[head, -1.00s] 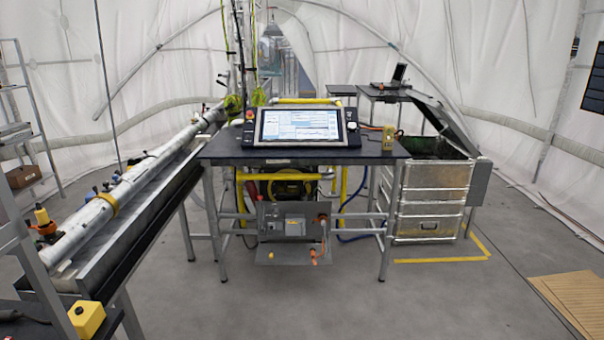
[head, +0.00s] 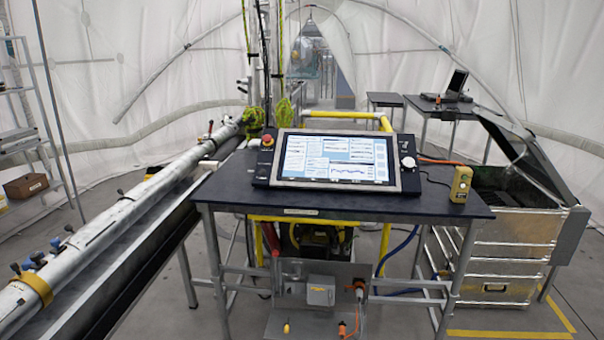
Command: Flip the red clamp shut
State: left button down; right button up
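I cannot pick out a red clamp for certain in this view. A long silvery tube (head: 105,222) lies along a dark trough at the left. Small black and blue fittings (head: 36,260) and a yellow band (head: 34,284) sit on its near part. The tube's nearest end is cut off by the left edge of the picture. Neither of my grippers shows in the head view.
A dark table (head: 340,205) with a tilted screen console (head: 338,158) and a yellow handheld device (head: 461,184) stands ahead. Below it is a grey panel (head: 313,318). An open metal case (head: 500,260) stands at the right. Yellow tape (head: 510,334) marks the floor.

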aim_at(213, 140)
jog(key=i+l+u, duration=0.1)
jog(key=i+u, duration=0.2)
jog(key=i, duration=0.2)
jog(key=i+l+u, duration=0.2)
jog(key=i+u, duration=0.15)
jog(key=i, duration=0.15)
jog(key=i+l+u, duration=0.3)
jog(key=i, duration=0.2)
